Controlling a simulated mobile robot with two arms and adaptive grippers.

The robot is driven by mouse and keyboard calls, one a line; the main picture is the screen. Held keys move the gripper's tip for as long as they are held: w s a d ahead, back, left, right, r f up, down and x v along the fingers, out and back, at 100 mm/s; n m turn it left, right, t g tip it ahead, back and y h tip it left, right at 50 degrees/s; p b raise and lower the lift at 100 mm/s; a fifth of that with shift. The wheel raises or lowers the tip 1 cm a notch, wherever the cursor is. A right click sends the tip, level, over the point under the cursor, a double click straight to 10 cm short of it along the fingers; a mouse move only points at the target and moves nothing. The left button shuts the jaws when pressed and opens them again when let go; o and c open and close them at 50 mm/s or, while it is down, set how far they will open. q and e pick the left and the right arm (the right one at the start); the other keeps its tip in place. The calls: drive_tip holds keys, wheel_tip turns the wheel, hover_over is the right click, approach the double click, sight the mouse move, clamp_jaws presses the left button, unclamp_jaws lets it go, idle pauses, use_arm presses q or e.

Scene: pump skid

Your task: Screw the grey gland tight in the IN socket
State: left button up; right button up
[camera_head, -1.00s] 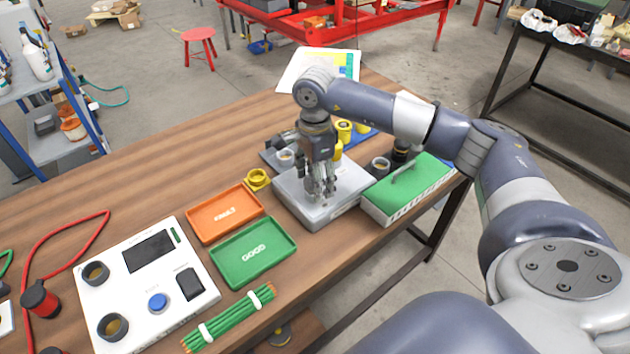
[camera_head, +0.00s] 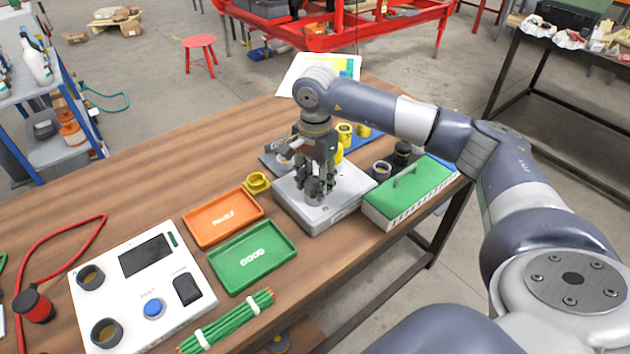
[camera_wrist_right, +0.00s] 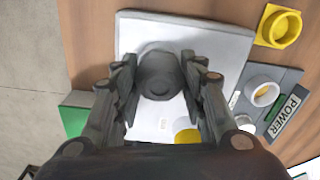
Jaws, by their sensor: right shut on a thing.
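My right gripper (camera_head: 317,194) points down over the light grey box (camera_head: 308,219) on the wooden bench. I cannot read an IN mark or tell how deep the gland sits. My left gripper is not in view.
A yellow ring (camera_head: 257,182), orange tray (camera_head: 223,217) and green tray (camera_head: 252,255) lie left of the box. A green-topped case (camera_head: 412,192) and a dark grey ring (camera_head: 381,170) stand to its right. A POWER plate (camera_wrist_right: 286,117) lies beside the box.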

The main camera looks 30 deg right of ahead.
drive_tip(key=m, duration=0.4)
drive_tip(key=shift+s+m, duration=0.1)
drive_tip(key=shift+m, duration=0.2)
drive_tip(key=m, duration=0.4)
drive_tip(key=shift+f+m+p, duration=0.1)
drive_tip(key=shift+m+p, duration=0.2)
drive_tip(key=shift+p, duration=0.05)
drive_tip(key=o, duration=1.1)
